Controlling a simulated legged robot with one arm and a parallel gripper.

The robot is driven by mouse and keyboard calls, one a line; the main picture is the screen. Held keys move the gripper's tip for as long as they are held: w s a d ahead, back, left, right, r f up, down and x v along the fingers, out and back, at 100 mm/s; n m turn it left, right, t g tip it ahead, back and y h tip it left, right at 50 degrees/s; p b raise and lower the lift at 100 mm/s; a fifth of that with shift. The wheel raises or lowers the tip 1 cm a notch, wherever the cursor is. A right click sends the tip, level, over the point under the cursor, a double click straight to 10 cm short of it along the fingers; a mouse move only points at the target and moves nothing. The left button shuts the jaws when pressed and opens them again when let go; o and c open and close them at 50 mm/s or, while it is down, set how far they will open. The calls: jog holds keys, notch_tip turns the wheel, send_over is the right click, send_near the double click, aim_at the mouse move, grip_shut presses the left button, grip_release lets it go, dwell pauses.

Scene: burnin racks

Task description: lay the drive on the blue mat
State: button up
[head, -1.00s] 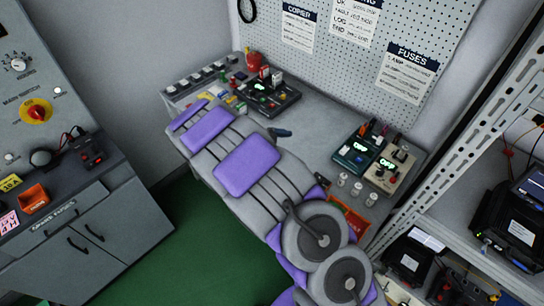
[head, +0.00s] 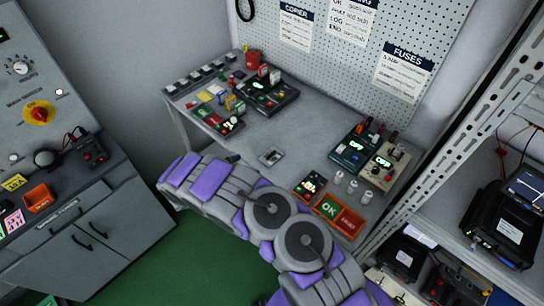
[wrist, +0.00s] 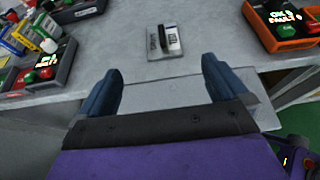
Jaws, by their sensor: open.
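My gripper (wrist: 160,85) is open and empty in the wrist view, its two dark blue fingers wide apart above the bench's front edge. In the head view my gripper (head: 233,158) is small and partly hidden by my arm. The same plate shows in the head view (head: 271,157). I cannot make out a drive or a blue mat for certain in either view.
The grey bench (head: 300,130) is clear around the plate. A green and red OK/FAULT tray (head: 340,215) and a small button box (head: 310,185) sit at its front right. Meters (head: 355,147) stand behind. Several small devices (head: 225,120) crowd the left. A metal rack (head: 470,130) stands right.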

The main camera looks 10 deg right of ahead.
send_near(270, 155)
jog(key=shift+w+d+f, duration=0.4)
jog(key=shift+w+f, duration=0.1)
jog(key=shift+w, duration=0.1)
jog(key=shift+w+d+f, duration=0.4)
jog(key=shift+w+f, duration=0.1)
jog(key=shift+w, duration=0.1)
jog(key=shift+w+d+f, duration=0.1)
jog(key=shift+w+d, duration=0.1)
jog(key=shift+d, duration=0.35)
jog(key=x, duration=0.4)
jog(key=shift+s+d, duration=0.15)
jog(key=shift+d, duration=0.2)
jog(key=shift+w+d, duration=0.15)
jog(key=shift+w, duration=0.1)
jog(key=c, duration=1.3)
